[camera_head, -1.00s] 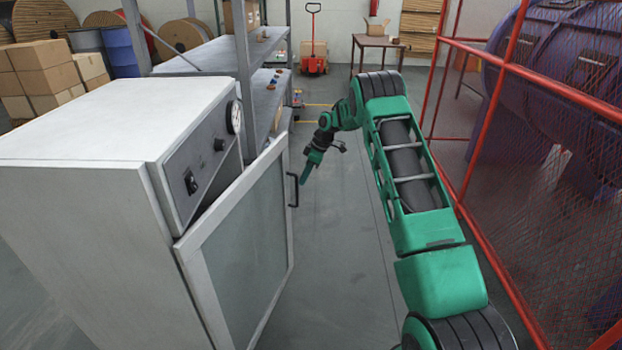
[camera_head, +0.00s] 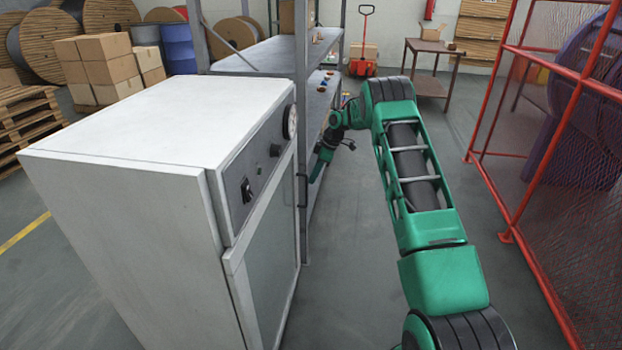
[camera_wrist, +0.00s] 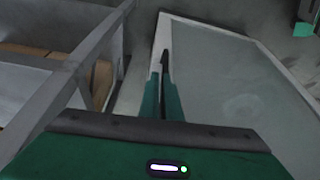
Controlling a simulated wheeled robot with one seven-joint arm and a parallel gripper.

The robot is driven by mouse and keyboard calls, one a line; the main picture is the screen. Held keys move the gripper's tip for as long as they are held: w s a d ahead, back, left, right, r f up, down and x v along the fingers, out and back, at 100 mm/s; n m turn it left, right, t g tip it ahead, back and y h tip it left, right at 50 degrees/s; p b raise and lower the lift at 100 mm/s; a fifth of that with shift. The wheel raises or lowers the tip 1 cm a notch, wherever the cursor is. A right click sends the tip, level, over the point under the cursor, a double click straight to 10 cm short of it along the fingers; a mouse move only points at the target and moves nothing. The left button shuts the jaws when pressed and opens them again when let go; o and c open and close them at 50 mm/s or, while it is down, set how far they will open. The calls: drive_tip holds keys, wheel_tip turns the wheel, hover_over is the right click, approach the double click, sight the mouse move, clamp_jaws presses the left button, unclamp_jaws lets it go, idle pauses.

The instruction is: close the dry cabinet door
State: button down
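The dry cabinet (camera_head: 150,130) is a white box at the left in the head view, with a gauge and knobs on its front panel. Its door (camera_head: 270,260), a pale frame around a glass pane, stands slightly ajar, close to the cabinet front. The dark handle (camera_head: 302,190) is on the door's far edge. My gripper (camera_head: 316,174) is beside the handle, on the outer side of the door. In the wrist view, the gripper fingers (camera_wrist: 162,92) look together in front of the door frame and glass (camera_wrist: 235,75). I see nothing clearly held between them.
A grey metal shelf (camera_head: 265,60) stands just beyond the cabinet, close to my gripper. A red mesh fence (camera_head: 560,130) runs along the right. A pallet jack (camera_head: 363,65) and a table (camera_head: 432,55) stand at the back.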

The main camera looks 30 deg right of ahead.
drive_tip(key=shift+w+a+r, duration=0.1)
drive_tip(key=shift+w+a, duration=0.1)
drive_tip(key=shift+a, duration=0.4)
drive_tip(key=shift+w+a+r, duration=0.1)
drive_tip(key=shift+w+a, duration=0.05)
drive_tip(key=shift+a, duration=0.4)
drive_tip(key=shift+d, duration=0.1)
drive_tip(key=s+d+r, duration=0.4)
drive_tip(key=d+r, duration=0.5)
drive_tip(key=s+a+r+m+h, duration=0.2)
drive_tip(key=s+r+m, duration=0.3)
drive_tip(key=s+r, duration=0.6)
drive_tip(key=s+a+r+m+g, duration=0.1)
drive_tip(key=s+r+m, duration=0.15)
drive_tip(key=s, duration=0.45)
drive_tip(key=s+a+r+m, duration=0.2)
drive_tip(key=s+r, duration=0.1)
drive_tip(key=s, duration=0.5)
drive_tip(key=s+a+f+m, duration=0.1)
drive_tip(key=s+a+m, duration=0.1)
drive_tip(key=s, duration=0.8)
drive_tip(key=s+a+f+m+h, duration=0.1)
drive_tip(key=s+a+m, duration=0.1)
drive_tip(key=s, duration=0.9)
drive_tip(key=s+a+f+m+g, duration=0.1)
drive_tip(key=s+m, duration=0.3)
drive_tip(key=s, duration=0.7)
drive_tip(key=shift+a+f+m, duration=0.35)
drive_tip(key=shift+a+f, duration=0.1)
